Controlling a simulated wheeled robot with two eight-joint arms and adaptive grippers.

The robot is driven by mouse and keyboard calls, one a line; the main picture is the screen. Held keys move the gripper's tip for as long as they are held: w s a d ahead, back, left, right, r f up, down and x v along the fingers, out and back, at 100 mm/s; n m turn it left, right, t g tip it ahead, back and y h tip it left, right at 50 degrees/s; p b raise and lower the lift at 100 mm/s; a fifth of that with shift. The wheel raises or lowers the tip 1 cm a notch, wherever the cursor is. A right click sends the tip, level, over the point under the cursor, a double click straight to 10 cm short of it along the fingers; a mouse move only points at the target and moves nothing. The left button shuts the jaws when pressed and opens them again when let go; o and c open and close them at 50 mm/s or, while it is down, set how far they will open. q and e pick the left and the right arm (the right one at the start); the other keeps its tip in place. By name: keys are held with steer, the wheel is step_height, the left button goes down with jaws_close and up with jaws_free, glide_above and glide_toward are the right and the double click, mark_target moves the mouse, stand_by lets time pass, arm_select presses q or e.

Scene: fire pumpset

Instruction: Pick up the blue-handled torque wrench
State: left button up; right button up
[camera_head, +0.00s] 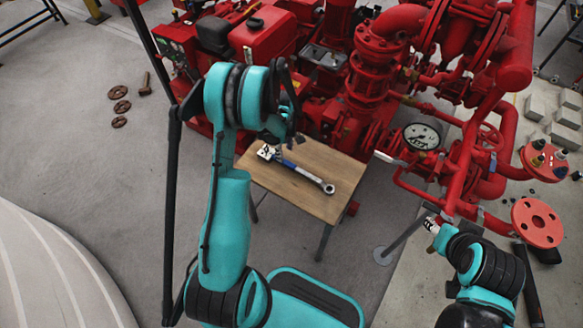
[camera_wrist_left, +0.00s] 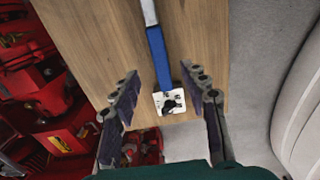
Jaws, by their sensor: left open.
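The blue-handled torque wrench (camera_head: 290,165) lies on a small wooden table (camera_head: 330,208). Its ratchet head is toward the right and its blue handle toward the left in the head view. My left gripper (camera_head: 283,138) is above the handle end, partly hidden by its own arm. In the left wrist view the wrench's blue handle (camera_wrist_left: 157,52) lies between the two spread, empty fingers of the left gripper (camera_wrist_left: 160,73). A black-and-white patterned block (camera_wrist_left: 171,102) is at the handle's end. My right arm is at lower right in the head view; its fingers are not clear.
Red pumps and pipes (camera_head: 372,75) stand close behind and right of the table, with a pressure gauge (camera_head: 421,136). Grey blocks (camera_head: 566,117) are at far right. A hammer (camera_head: 145,84) and brown discs (camera_head: 120,106) lie on open floor at left.

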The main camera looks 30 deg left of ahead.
mark_target(284, 161)
arm_select(q)
step_height(284, 161, down, 3)
steer(key=shift+a+f+b, duration=0.1)
steer(key=shift+a+b, duration=0.05)
steer(key=shift+b, duration=0.45)
steer(key=f+b, duration=0.2)
steer(key=f, duration=0.2)
steer(key=shift+a+f+b, duration=0.35)
steer(key=shift+f+b, duration=0.05)
steer(key=shift+r, duration=0.15)
jaws_close()
